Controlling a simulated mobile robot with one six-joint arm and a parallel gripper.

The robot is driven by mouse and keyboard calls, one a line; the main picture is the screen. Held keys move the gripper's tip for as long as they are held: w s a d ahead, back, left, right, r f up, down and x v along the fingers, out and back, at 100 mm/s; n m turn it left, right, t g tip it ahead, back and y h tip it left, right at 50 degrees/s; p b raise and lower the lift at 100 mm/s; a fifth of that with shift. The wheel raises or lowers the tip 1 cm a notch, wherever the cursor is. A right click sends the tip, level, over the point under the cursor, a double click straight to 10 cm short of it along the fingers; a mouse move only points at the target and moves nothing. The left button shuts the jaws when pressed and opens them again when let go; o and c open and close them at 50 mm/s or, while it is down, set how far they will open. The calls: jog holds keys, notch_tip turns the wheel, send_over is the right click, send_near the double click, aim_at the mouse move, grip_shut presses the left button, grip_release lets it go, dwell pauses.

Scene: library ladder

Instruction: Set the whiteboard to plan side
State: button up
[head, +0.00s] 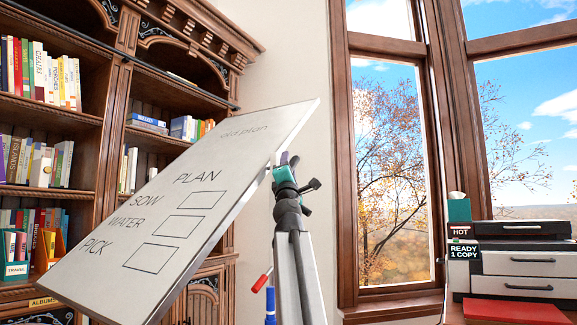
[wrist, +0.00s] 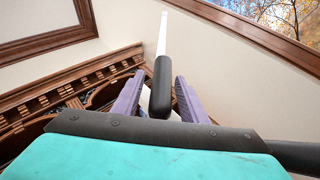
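The whiteboard (head: 190,190) is steeply tilted in the head view, its right end higher. The face towards me reads PLAN, with SOW, WATER and PICK beside empty boxes; fainter writing, seemingly "old plan", is near the top right corner. My gripper (head: 284,163) is at the board's right edge. In the wrist view my gripper's purple fingers (wrist: 158,98) stand apart on either side of a black handle (wrist: 161,84). A gap shows at the left finger; contact at the right is unclear. A thin white strip (wrist: 162,32), apparently the board edge-on, extends beyond the handle.
Bookshelves (head: 115,100) stand behind the board at left. A red marker (head: 262,281) and a blue marker (head: 270,305) are below the board. A printer (head: 525,263) and a red book or box (head: 513,311) are at right, by the window (head: 392,170).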

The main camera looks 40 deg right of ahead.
jog(key=p+v, duration=0.1)
jog(key=v, duration=1.2)
dwell(0.4)
